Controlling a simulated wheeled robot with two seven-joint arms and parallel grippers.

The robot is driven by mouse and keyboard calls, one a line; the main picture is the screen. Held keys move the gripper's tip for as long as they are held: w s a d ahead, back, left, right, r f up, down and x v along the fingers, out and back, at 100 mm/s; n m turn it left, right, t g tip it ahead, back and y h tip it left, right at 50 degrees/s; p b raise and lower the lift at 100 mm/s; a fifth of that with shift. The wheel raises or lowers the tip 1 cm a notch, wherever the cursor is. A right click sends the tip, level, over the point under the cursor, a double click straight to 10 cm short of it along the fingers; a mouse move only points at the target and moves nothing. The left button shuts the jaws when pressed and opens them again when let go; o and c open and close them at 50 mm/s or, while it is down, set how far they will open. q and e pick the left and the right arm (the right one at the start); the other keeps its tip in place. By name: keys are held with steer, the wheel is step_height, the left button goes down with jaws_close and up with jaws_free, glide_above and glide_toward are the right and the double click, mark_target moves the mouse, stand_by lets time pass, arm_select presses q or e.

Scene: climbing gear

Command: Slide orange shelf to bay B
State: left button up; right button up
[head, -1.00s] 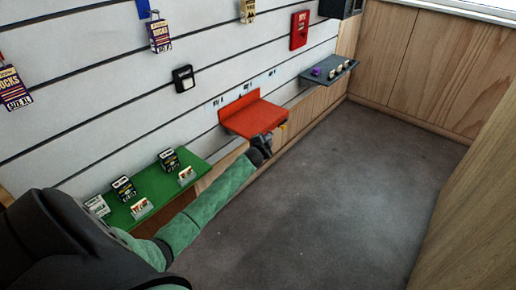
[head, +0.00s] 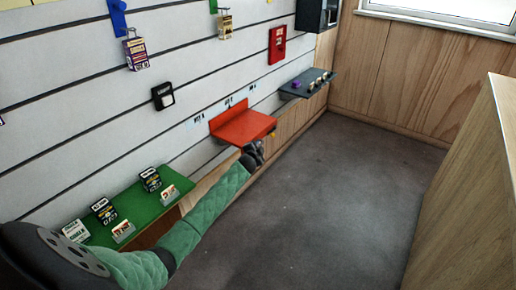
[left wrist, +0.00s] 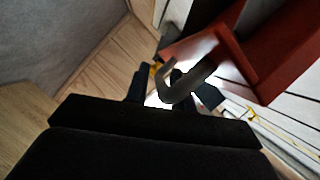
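The orange shelf (head: 243,126) is mounted on the white slatted wall, with an upright back plate against the slats. My left gripper (head: 256,152) is just below the shelf's front edge. In the left wrist view the shelf (left wrist: 235,50) fills the upper right, and a grey curved hook (left wrist: 180,85) shows between the fingers of my left gripper (left wrist: 170,85). The fingers look apart, and I cannot tell whether they touch the hook. My right gripper is not in view.
A green shelf (head: 125,213) with several small boxes and cards is at the lower left. A grey shelf (head: 307,84) with small items is farther right. A red box (head: 277,45) hangs above. The grey floor (head: 320,200) is clear; a wooden counter (head: 480,190) stands at right.

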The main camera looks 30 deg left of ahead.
arm_select(q)
steer(key=shift+o, duration=0.5)
steer(key=v, duration=0.8)
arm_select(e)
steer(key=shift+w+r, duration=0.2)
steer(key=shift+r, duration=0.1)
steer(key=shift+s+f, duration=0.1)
arm_select(q)
steer(key=shift+f, duration=0.1)
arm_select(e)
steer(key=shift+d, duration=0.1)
